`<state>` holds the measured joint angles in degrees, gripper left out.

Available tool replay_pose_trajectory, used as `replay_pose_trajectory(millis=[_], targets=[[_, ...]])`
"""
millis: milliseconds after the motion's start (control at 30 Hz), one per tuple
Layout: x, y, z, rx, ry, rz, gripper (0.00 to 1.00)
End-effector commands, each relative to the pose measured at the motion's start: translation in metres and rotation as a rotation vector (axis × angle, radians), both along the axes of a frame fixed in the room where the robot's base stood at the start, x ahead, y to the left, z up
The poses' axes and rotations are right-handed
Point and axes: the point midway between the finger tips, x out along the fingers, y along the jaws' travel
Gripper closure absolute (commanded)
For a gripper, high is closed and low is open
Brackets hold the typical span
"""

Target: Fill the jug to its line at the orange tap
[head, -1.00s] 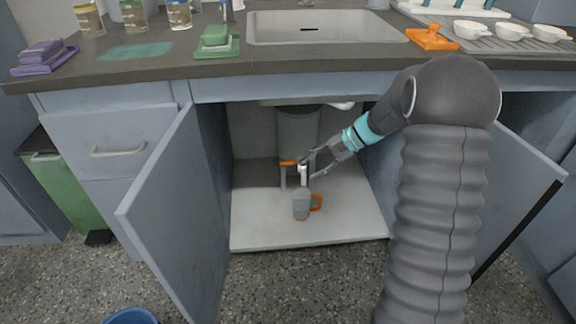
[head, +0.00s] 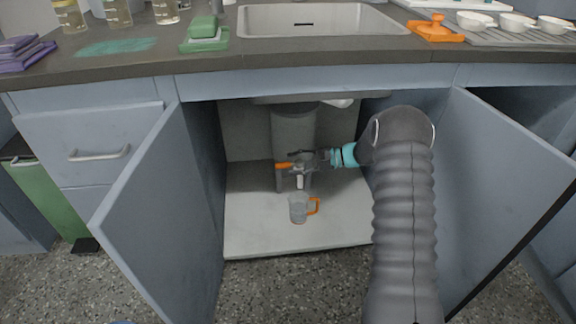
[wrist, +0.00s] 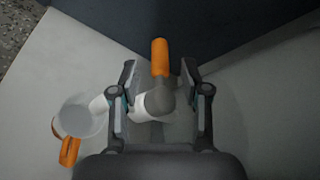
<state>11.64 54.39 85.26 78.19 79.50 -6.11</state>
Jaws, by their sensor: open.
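The orange tap handle (head: 284,166) sticks out to the left of the tap under the sink, above the white spout (head: 300,182). The clear jug (head: 298,210) with an orange handle stands upright on the cabinet floor below the spout. My gripper (head: 304,160) reaches in level from the right at tap height. In the wrist view, my open gripper (wrist: 160,70) has one finger on each side of the tap handle (wrist: 160,56) and the grey tap body. The white spout points left over the jug (wrist: 82,117). I cannot make out the water level or fill line.
The open left door (head: 165,215) and right door (head: 520,190) flank the cabinet opening. A grey cylinder (head: 293,125) hangs above the tap. The white cabinet floor (head: 255,235) is clear around the jug.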

Motion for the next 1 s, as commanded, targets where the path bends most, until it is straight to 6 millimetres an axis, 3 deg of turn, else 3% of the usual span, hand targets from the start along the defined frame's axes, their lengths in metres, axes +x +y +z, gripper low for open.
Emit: replay_pose_trajectory(millis=[200,567,600,767,800,1000], targets=[[0.004,0.022,-0.007,-0.001,0.000,-0.001,0.53],[0.005,0.027,-0.009,-0.001,0.000,-0.004,0.53],[0.005,0.027,-0.009,-0.001,0.000,-0.004,0.56],[0.005,0.027,-0.009,-0.001,0.000,-0.004,0.96],[0.005,0.027,-0.009,-0.001,0.000,-0.004,1.00],[0.005,0.027,-0.009,-0.002,0.000,-0.004,1.00]])
